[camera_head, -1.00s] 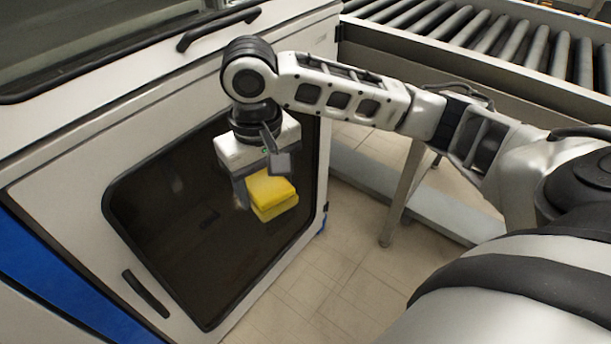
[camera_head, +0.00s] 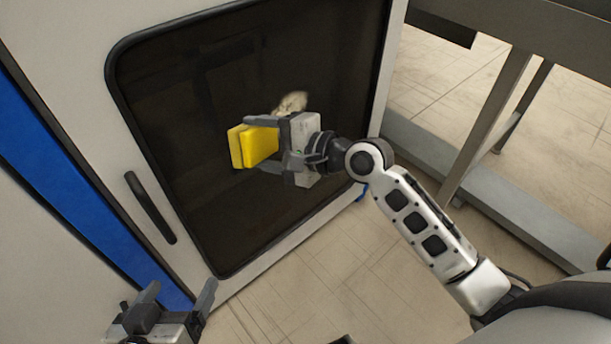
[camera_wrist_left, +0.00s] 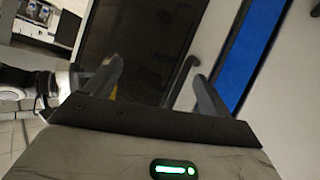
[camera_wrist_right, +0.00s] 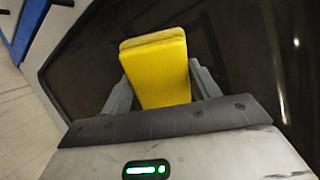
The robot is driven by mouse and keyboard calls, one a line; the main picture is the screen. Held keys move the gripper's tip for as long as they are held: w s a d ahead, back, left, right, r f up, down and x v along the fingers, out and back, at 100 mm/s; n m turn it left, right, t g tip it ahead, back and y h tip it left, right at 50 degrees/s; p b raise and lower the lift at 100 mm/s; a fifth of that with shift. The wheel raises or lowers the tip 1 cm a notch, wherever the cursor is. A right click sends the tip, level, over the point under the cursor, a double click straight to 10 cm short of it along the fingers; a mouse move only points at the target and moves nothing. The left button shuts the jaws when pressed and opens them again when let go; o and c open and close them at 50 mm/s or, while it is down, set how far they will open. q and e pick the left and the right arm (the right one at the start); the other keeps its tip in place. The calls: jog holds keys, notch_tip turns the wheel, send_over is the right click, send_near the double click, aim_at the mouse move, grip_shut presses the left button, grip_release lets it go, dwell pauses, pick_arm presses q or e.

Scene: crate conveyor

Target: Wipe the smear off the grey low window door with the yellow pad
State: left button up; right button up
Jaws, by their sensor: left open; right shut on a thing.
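The grey low door (camera_head: 75,90) has a dark window (camera_head: 190,95) that fills most of the head view's left half. A pale smear (camera_head: 292,102) shows on the window, just above my right gripper. My right gripper (camera_head: 262,146) is shut on the yellow pad (camera_head: 252,146), in front of the window and below-left of the smear. The pad also shows between the fingers in the right wrist view (camera_wrist_right: 158,70). Whether it touches the glass I cannot tell. My left gripper (camera_head: 180,296) is open and empty at the bottom left, near the door's lower edge.
A black door handle (camera_head: 150,207) stands out at the window's lower left, above my left gripper. A blue stripe (camera_head: 55,165) runs beside the door. A grey metal frame (camera_head: 490,125) stands on the right. Tiled floor (camera_head: 330,270) is clear below the door.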

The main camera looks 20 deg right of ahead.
jog(key=d+f+m+t+h+b, duration=0.3)
jog(key=d+f+m+t+h, duration=0.1)
jog(key=d+f+t, duration=0.3)
pick_arm(q)
jog(key=shift+w+d+f+h, duration=0.15)
jog(key=shift+d+f, duration=0.15)
jog(key=shift+f, duration=0.25)
jog(key=shift+s+d+f+h, duration=0.15)
jog(key=shift+d+f, duration=0.1)
jog(key=shift+f, duration=0.25)
pick_arm(e)
jog(key=shift+g, duration=0.7)
jog(key=shift+d+x, duration=0.2)
jog(key=shift+x, duration=1.2)
jog(key=shift+d+x, duration=0.2)
jog(key=shift+x, duration=1.15)
pick_arm(q)
jog(key=shift+w, duration=0.1)
pick_arm(e)
jog(key=shift+w, duration=0.2)
pick_arm(q)
jog(key=shift+f, duration=0.15)
pick_arm(e)
jog(key=shift+x, duration=1.15)
pick_arm(q)
jog(key=shift+f, duration=0.1)
pick_arm(e)
jog(key=shift+d, duration=0.15)
